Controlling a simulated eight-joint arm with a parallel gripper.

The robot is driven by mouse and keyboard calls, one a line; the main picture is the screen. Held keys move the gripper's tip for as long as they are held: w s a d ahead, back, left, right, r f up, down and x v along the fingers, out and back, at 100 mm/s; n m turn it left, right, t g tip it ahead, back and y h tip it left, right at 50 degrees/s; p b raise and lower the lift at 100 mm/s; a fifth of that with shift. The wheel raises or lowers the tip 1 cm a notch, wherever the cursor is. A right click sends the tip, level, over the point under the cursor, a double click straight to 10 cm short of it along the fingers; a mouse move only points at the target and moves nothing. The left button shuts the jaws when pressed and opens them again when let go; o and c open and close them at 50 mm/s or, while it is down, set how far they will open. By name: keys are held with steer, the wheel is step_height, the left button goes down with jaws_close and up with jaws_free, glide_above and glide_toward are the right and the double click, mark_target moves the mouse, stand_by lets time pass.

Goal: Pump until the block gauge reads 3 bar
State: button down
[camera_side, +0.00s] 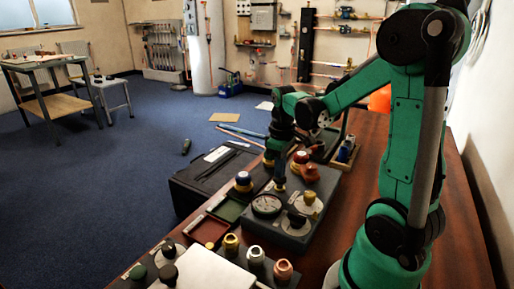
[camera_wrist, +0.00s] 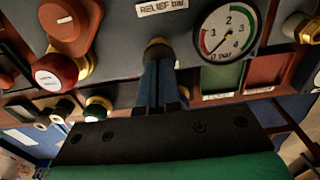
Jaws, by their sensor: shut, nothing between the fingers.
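The block gauge (camera_wrist: 228,32) is a round white dial marked 1 to 4 bar, at upper right in the wrist view. Its thin needle appears to point low left, near the zero end. In the side view the gauge (camera_side: 267,205) lies on the dark grey block (camera_side: 290,242). My gripper (camera_wrist: 157,72) is shut and empty, its blue fingers together. The fingertips are at a dark round fitting with a brass edge (camera_wrist: 157,48), below a "RELIEF bar" label; I cannot tell whether they touch. In the side view my gripper (camera_side: 279,184) is just behind the gauge. I cannot identify the pump control.
An orange-red knob (camera_wrist: 70,22) and a dark red knob (camera_wrist: 56,72) stand left of my fingers in the wrist view. Green (camera_side: 228,208) and red (camera_side: 208,230) trays lie left of the block.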

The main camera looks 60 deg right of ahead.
steer(key=shift+f, duration=0.15)
steer(key=shift+f, duration=0.9)
step_height(320, 180, up, 14)
steer(key=shift+r, duration=0.1)
stand_by(0.6)
steer(key=shift+r, duration=0.95)
steer(key=shift+f, duration=0.1)
step_height(320, 180, down, 14)
steer(key=shift+r, duration=0.1)
